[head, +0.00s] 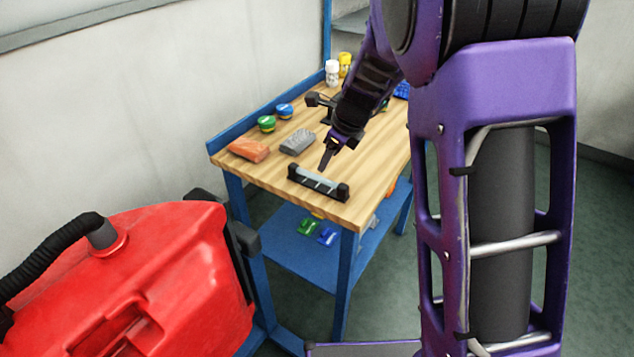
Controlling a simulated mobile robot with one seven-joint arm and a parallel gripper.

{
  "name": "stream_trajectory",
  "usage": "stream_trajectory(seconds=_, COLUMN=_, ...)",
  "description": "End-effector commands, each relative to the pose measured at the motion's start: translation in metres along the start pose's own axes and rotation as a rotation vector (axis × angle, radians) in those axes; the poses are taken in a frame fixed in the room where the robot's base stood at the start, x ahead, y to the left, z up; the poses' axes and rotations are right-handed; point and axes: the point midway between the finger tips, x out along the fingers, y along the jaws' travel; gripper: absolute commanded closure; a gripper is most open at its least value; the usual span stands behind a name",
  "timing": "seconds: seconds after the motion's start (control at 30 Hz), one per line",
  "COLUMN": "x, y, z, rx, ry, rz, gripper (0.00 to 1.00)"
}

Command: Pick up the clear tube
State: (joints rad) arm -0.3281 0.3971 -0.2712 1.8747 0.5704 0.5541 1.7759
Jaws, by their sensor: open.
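The clear tube (319,179) lies in a low black holder (341,193) near the front edge of the wooden workbench (372,178). Raised black blocks stand at both ends of the holder. My gripper (326,160) is open and points down just above and behind the tube. From this angle I cannot tell whether the fingertips touch the tube. The gap between the fingers is hard to make out.
An orange block (249,149), a grey block (297,142), a green tin (267,124) and a blue tin (285,110) sit left of my gripper. White (332,73) and yellow (345,65) bottles stand at the back. A red machine (150,275) stands at the left front.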

Motion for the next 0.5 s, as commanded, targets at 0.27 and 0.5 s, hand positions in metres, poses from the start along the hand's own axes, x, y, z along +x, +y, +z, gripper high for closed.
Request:
stream_trajectory(seconds=0.27, x=0.051, y=-0.001, z=0.000, rx=0.000, ry=0.000, rz=-0.001, gripper=0.43)
stream_trajectory(seconds=0.5, x=0.068, y=-0.001, z=0.000, rx=-0.001, ry=0.001, rz=0.000, gripper=0.43)
